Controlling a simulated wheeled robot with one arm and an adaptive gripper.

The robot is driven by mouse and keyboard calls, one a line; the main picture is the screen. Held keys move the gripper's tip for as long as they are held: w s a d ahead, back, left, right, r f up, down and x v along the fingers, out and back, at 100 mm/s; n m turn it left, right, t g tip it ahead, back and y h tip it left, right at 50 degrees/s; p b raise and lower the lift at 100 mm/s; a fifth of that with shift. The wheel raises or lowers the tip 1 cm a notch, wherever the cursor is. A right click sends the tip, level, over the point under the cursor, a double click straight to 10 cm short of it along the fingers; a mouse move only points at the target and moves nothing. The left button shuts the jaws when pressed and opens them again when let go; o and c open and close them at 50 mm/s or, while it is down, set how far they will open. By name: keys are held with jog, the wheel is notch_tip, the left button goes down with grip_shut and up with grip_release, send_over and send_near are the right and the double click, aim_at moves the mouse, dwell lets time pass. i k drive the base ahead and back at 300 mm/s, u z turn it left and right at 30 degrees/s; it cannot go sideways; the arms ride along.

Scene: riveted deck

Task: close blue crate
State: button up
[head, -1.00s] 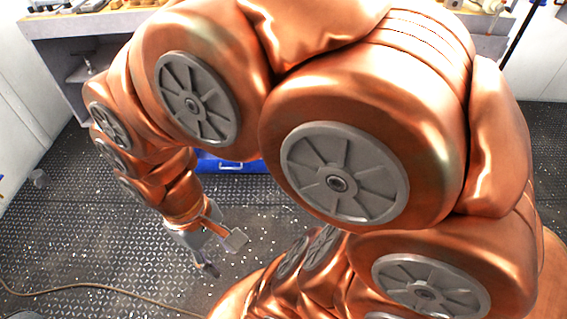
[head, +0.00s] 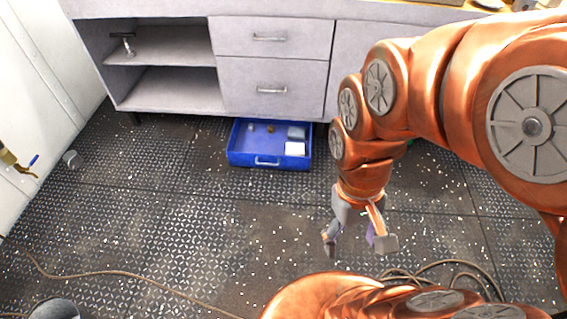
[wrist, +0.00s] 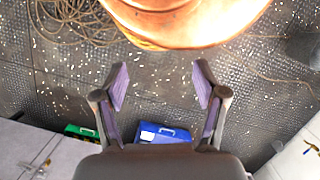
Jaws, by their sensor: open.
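The blue crate (head: 238,157) sits on the floor, sticking out from under the grey cabinet. It is open at the top, with a handle on its front wall and a white block and small items inside. In the wrist view the crate (wrist: 150,128) shows partly, behind the gripper's base. My gripper (head: 359,245) is open and empty, pointing down over the floor, to the right of the crate and nearer to me. Its spread fingers (wrist: 160,88) with purple pads also show in the wrist view, apart from the crate.
The grey cabinet (head: 275,45) has drawers and open shelves. A green object (wrist: 80,131) is beside the crate in the wrist view. A hose (head: 130,274) lies on the floor, and a bucket (head: 55,309) stands at front left. The floor before the crate is clear.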

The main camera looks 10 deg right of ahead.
aim_at(260, 148)
jog(key=u, duration=0.8)
jog(key=k, duration=1.05)
jog(key=u, duration=1.1)
jog(key=i, duration=1.95)
jog(key=z, duration=1.55)
jog(key=i, duration=1.15)
jog(key=z, duration=0.85)
